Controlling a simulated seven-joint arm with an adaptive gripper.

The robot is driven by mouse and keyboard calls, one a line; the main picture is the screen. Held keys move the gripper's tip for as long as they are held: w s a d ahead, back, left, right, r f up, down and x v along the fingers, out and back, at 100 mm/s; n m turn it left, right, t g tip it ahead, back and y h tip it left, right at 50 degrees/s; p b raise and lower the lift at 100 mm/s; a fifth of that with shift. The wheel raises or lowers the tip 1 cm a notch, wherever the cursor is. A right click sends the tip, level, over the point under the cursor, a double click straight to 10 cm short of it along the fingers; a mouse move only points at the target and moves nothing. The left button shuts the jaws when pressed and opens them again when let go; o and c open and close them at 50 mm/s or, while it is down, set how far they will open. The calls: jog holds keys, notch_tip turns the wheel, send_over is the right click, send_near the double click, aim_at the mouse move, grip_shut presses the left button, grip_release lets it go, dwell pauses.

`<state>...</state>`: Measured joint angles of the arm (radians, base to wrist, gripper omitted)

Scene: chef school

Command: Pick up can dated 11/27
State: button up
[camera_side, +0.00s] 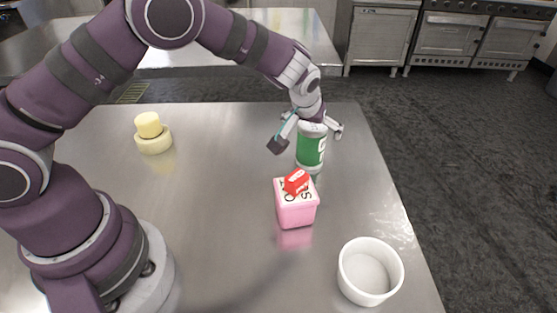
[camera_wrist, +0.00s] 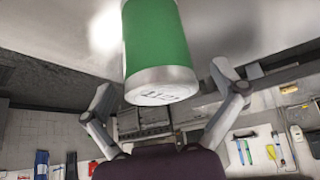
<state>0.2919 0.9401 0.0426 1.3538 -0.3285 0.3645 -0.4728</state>
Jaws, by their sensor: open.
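A green and silver can (camera_side: 311,149) stands upright on the steel table, near its right edge, in the side view. In the wrist view the can (camera_wrist: 156,45) fills the upper middle, and its pale end shows small dark print, too blurred to read as a date. My gripper (camera_side: 307,142) is open and comes down over the top of the can, with one finger on each side. In the wrist view my gripper's fingers (camera_wrist: 170,86) are spread, with the can's end between and beyond them. I cannot tell whether either finger touches it.
A pink box (camera_side: 296,207) with a small red block (camera_side: 296,182) on top stands just in front of the can. A white bowl (camera_side: 369,272) is at the front right, and yellow pieces (camera_side: 152,134) sit at the back left. The table's middle left is clear.

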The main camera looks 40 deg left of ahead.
jog(key=c, duration=1.3)
